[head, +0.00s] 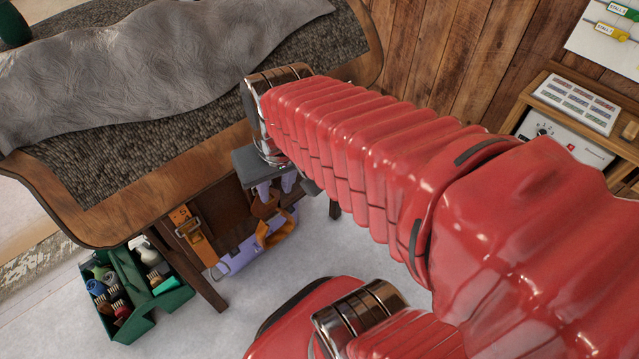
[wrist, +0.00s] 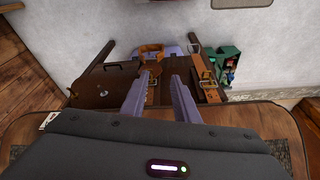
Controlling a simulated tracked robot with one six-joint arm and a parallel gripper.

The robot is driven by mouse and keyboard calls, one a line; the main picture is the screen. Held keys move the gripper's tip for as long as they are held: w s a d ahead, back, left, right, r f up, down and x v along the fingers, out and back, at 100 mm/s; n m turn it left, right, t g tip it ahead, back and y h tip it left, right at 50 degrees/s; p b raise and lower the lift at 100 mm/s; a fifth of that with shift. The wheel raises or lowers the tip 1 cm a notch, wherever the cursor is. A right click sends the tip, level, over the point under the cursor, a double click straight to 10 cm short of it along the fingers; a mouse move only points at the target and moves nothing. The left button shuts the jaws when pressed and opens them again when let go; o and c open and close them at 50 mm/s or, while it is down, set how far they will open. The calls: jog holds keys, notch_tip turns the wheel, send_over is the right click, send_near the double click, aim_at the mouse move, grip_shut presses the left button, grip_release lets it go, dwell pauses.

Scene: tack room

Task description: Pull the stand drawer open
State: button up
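The stand (head: 100,205) is a wooden table with a raised curved rim. Its dark brown drawer front (wrist: 120,77) shows under the top in the wrist view, with a small round fitting (wrist: 102,92) on it. I cannot tell how far out the drawer sits. My gripper (wrist: 161,74) points down beside the drawer front, its two lavender fingers spread. A brown leather piece (wrist: 153,88) shows between the fingers; I see no clear grip on it.
A green grooming tote (head: 130,285) stands on the pale floor. A wooden wall (head: 450,55) stands behind.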

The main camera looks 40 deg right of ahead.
jog(key=w+d+f+m+t+y, duration=0.2)
jog(key=d+f+m+y, duration=0.25)
jog(key=f, duration=0.75)
jog(key=w+d+f+m+t+y, duration=0.1)
jog(key=w+d+f+m+y, duration=0.15)
jog(key=d+f+m, duration=0.65)
jog(key=w+d+f+m+t+y, duration=0.15)
jog(key=f+y, duration=0.25)
jog(key=f, duration=1.2)
jog(key=w+d+f+t+h, duration=0.1)
jog(key=d+f+t+h, duration=0.3)
jog(key=d, duration=0.4)
jog(key=w+d+f+t+h, duration=0.2)
jog(key=d+f+t+h, duration=0.2)
jog(key=d, duration=0.5)
jog(key=shift+w+f+h, duration=0.2)
jog(key=shift+f+h, duration=0.55)
jog(key=shift+h, duration=0.45)
jog(key=x, duration=1.3)
jog(key=shift+w+f, duration=0.15)
jog(key=shift+w, duration=0.25)
